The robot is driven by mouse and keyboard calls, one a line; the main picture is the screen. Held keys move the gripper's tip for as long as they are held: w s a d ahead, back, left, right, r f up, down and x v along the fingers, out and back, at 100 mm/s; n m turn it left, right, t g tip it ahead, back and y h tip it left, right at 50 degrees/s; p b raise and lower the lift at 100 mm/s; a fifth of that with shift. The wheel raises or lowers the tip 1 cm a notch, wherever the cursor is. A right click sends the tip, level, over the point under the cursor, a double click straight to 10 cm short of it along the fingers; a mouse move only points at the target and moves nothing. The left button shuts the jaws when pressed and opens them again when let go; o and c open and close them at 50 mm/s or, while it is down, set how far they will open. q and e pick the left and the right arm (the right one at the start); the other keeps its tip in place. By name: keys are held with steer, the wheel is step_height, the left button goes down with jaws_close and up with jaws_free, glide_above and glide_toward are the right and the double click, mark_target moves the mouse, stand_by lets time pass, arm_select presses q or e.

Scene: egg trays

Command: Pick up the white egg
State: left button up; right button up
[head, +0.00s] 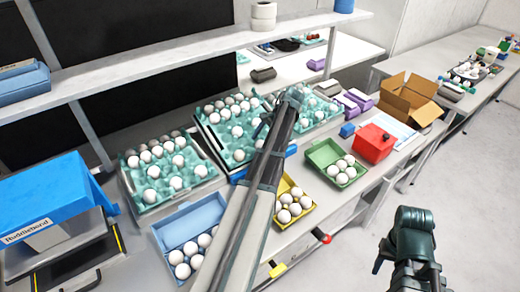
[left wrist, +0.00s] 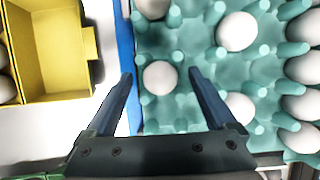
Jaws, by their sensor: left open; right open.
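Many white eggs sit in teal egg trays on the table; the middle tray (head: 213,146) is under my left gripper (head: 264,124). In the left wrist view my left gripper (left wrist: 160,78) is open, its two fingers pointing toward the teal tray (left wrist: 186,58). One white egg (left wrist: 160,78) shows between the fingertips, sitting in a tray cup; whether the fingers are level with it I cannot tell. In the head view my left arm hides part of the tray. My right gripper (head: 406,250) is open and empty over the floor, away from the table.
A blue carton (head: 190,222), a yellow carton (head: 306,208) and a green carton (head: 324,151), each with eggs, stand along the front. A red box (head: 375,143) and an open cardboard box (head: 410,98) stand right. A shelf (head: 200,48) runs above the back.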

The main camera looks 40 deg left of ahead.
mark_target(258, 143)
arm_select(q)
steer(key=shift+c, duration=0.3)
steer(key=c, duration=0.7)
steer(key=shift+r, duration=0.1)
steer(key=shift+c, duration=0.2)
steer(key=shift+r+p, duration=0.8)
steer(key=shift+p, duration=0.05)
steer(key=shift+d+r+p, duration=0.2)
steer(key=shift+r+p, duration=0.35)
steer(key=shift+d+r+p, duration=0.2)
steer(key=shift+r+p, duration=0.35)
steer(key=d+r+p, duration=0.1)
steer(key=d, duration=1.4)
steer(key=shift+d, duration=0.15)
